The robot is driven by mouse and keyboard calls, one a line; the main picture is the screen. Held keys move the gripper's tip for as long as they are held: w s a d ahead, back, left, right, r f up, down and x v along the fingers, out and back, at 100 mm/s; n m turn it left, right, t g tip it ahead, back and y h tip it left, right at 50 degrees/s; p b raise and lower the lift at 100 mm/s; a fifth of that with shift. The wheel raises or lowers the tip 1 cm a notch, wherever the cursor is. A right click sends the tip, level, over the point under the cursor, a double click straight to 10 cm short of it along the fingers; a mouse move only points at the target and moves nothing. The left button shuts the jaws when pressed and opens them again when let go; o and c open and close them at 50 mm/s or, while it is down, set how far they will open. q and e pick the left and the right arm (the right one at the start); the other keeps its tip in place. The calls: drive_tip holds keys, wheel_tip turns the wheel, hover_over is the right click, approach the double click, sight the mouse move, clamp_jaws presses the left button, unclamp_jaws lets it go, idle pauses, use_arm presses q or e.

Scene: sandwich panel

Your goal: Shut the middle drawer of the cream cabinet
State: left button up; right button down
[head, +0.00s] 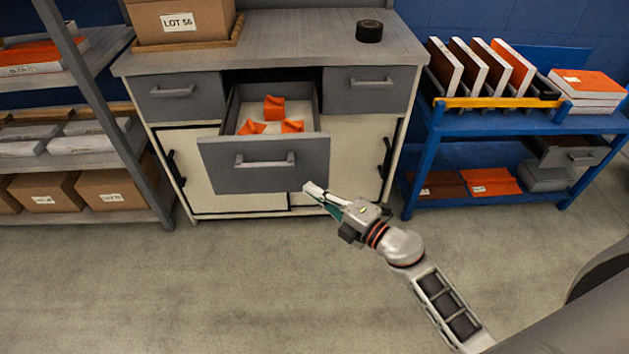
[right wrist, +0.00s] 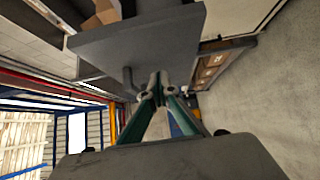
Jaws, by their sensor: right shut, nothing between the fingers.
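The cream cabinet (head: 357,161) has a grey top, and its middle drawer (head: 225,176) is pulled out toward me. Several orange pieces (head: 274,107) lie in the drawer. The drawer's bar handle (head: 265,162) is on its grey front. My right gripper (head: 308,188) is shut and empty, with its tips near the lower right part of the drawer front in the head view. In the right wrist view, its shut fingertips (right wrist: 158,88) overlap the lower edge of the drawer front (right wrist: 150,50); I cannot tell if they touch. My left gripper is out of view.
Left and right drawers (head: 169,97) are closed. A LOT 56 box (head: 181,22) and black tape roll (head: 369,31) sit on the cabinet top. A grey shelf (head: 95,60) stands left, a blue cart (head: 480,126) right. The floor (head: 200,285) in front is clear.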

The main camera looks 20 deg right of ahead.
drive_tip(key=shift+w+d+f, duration=0.1)
drive_tip(key=shift+w+d, duration=0.15)
drive_tip(key=shift+w, duration=0.35)
drive_tip(key=shift+w+d+f, duration=0.1)
drive_tip(key=shift+w+d, duration=0.15)
drive_tip(key=shift+w, duration=0.3)
drive_tip(key=shift+w+d, duration=0.1)
drive_tip(key=shift+w, duration=0.2)
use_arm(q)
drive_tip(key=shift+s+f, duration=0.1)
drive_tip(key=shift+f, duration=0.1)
use_arm(e)
drive_tip(key=shift+w+r, duration=0.1)
drive_tip(key=shift+w, duration=0.1)
